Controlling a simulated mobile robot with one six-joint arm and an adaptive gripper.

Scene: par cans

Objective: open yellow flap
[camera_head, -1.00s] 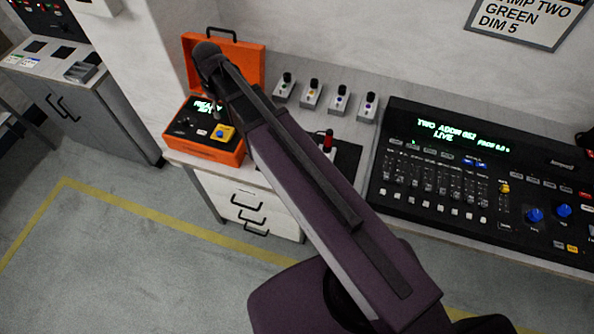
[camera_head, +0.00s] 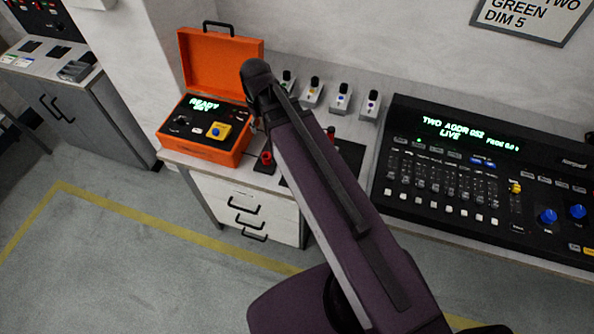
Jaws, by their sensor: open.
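The yellow flap appears to be the small yellow square piece (camera_head: 220,132) on the black panel of the open orange case (camera_head: 205,149). A blue round part (camera_head: 216,130) shows on it. Whether the flap is raised or down is too small to tell. My purple arm crosses the middle of the view, and its dark end joint is just right of the case. My gripper's fingers are hidden behind the arm, so their distance from the flap does not show.
The case's raised orange lid (camera_head: 219,64) stands behind its panel. Several small switch boxes (camera_head: 341,99) line the bench's back. A red-handled device (camera_head: 265,160) sits right of the case. A large black console (camera_head: 470,180) fills the right. Floor at lower left is clear.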

